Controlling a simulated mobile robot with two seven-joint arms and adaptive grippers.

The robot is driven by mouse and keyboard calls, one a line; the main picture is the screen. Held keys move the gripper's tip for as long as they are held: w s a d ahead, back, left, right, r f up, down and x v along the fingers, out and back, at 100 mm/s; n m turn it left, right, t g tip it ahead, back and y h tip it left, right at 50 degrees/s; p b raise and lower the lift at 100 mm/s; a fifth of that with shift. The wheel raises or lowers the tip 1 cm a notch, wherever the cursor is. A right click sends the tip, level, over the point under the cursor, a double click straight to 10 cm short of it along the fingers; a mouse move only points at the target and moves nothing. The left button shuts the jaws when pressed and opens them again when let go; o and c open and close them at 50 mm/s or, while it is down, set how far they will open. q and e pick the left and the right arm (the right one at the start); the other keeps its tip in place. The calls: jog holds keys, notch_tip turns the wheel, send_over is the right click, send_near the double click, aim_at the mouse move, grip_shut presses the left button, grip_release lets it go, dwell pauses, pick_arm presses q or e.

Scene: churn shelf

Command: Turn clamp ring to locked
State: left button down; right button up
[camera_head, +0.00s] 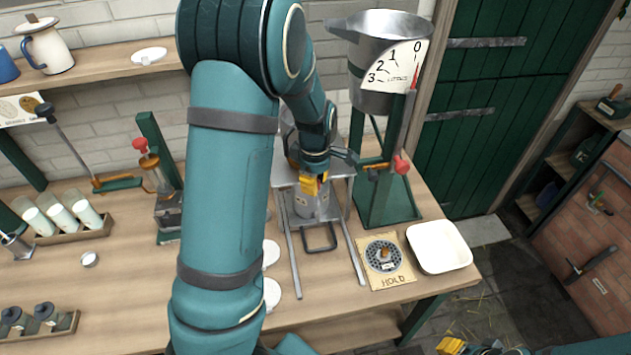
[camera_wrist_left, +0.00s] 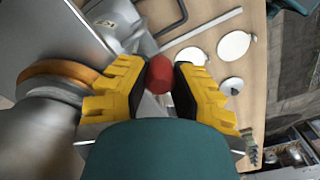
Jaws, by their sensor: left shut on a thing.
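My left gripper (camera_head: 313,184) is over the bench at the metal stand; in the wrist view its yellow fingers (camera_wrist_left: 158,90) are shut on a red knob (camera_wrist_left: 159,75). A brass-coloured ring (camera_wrist_left: 60,72), which looks like the clamp ring, goes around a grey metal cylinder (camera_wrist_left: 45,115) just left of the fingers. The link between knob and ring is hidden by the fingers. In the head view my arm and gripper hide the ring and the held knob. My right gripper (camera_head: 468,347) is at the bottom edge, partly cut off, away from the bench; its opening is unclear.
A green stand with a metal hopper (camera_head: 378,60), a dial and a red-knobbed lever (camera_head: 401,165) stands close right of my left gripper. A white tray (camera_head: 438,246) and a HOLD plate (camera_head: 384,261) lie in front. White discs (camera_wrist_left: 233,45) lie nearby. Bottles stand at left.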

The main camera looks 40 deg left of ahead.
pick_arm(q)
jog(key=c, duration=0.7)
grip_release()
jog(key=shift+f, duration=0.1)
notch_tip(320, 180, up, 12)
jog(key=shift+r, duration=0.1)
